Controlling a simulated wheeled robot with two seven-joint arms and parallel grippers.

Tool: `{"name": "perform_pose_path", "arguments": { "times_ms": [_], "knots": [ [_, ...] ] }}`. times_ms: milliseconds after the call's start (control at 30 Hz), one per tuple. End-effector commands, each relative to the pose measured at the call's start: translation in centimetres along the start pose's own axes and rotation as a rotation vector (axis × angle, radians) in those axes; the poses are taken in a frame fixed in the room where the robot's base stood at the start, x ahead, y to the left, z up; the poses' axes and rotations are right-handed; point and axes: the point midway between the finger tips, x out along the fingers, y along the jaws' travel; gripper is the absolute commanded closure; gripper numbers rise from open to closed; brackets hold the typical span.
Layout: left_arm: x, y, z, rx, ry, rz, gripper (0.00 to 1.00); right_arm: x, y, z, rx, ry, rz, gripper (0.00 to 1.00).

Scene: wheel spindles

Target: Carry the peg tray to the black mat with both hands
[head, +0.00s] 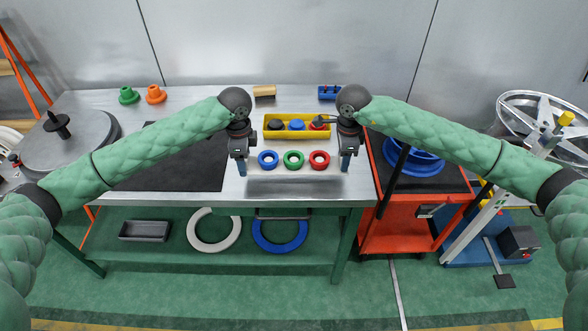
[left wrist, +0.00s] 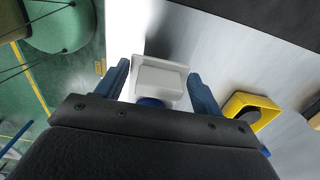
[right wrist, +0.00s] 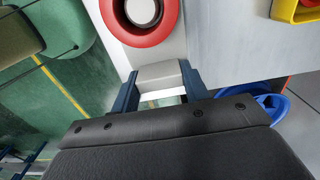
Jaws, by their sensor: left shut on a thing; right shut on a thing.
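The peg tray (head: 306,161) is pale and carries a blue ring (head: 268,160), a green ring (head: 294,160) and a red ring (head: 320,160). It looks level near the table's front edge, with a shadow below it; its height is hard to tell. My left gripper (head: 241,166) is shut on its left handle (left wrist: 160,80). My right gripper (head: 346,162) is shut on its right handle (right wrist: 160,75). The red ring also shows in the right wrist view (right wrist: 165,30). The black mat (head: 190,165) lies on the table to the left of the tray, partly hidden by my left arm.
A yellow bin (head: 297,134) with several coloured parts stands just behind the tray. Green (head: 129,96) and orange (head: 155,95) parts stand at the back left. A grey disc (head: 65,145) is at the far left. A red cart (head: 400,215) stands right of the table.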

Motion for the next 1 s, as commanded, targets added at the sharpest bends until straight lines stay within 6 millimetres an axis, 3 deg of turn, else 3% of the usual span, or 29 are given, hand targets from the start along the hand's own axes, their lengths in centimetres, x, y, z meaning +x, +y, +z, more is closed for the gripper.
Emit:
{"name": "perform_pose_path", "arguments": {
  "times_ms": [100, 300, 1000],
  "knots": [
    [-1.6, 0.0, 0.0, 0.000, 0.001, 0.000, 0.56, -1.6, 0.0, 0.0, 0.000, 0.000, 0.000, 0.78],
    [-2.6, 0.0, -0.1, 0.001, 0.001, 0.000, 0.56, -2.6, 0.0, 0.0, 0.000, -0.001, 0.000, 0.78],
    [-2.6, 0.0, -0.1, 0.001, 0.001, 0.000, 0.56, -2.6, 0.0, 0.1, -0.001, -0.001, 0.000, 0.78]
  ]
}}
